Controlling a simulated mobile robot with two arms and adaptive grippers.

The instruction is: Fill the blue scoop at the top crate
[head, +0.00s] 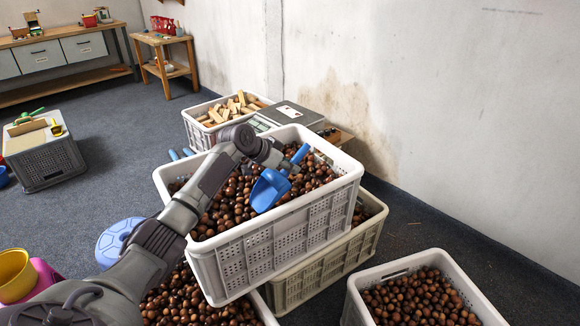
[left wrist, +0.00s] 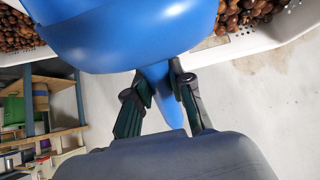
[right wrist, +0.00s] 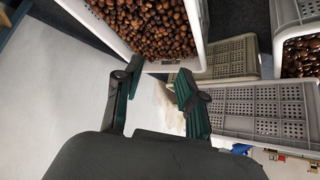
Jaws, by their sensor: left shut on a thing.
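The blue scoop (head: 268,190) is over the chestnuts in the top crate (head: 275,240), its bowl low and tilted, its handle rising to the upper right. The visible inside of the bowl looks empty; whether its lip touches the chestnuts is hard to tell. My left gripper (head: 287,162) is shut on the scoop's handle. The left wrist view shows the handle between the fingers (left wrist: 163,85), with the scoop's large blue bowl (left wrist: 125,30) beyond. My right gripper (right wrist: 158,75) is outside the head view; in its wrist view it is open and empty, near a chestnut crate (right wrist: 198,35).
The top crate rests on a beige crate (head: 335,262). Another chestnut crate (head: 352,300) stands at the lower right. A crate of wood pieces (head: 197,133) and a grey box (head: 293,113) stand behind. A blue lid (head: 112,243) and yellow bucket (head: 14,275) are left. A wall is at right.

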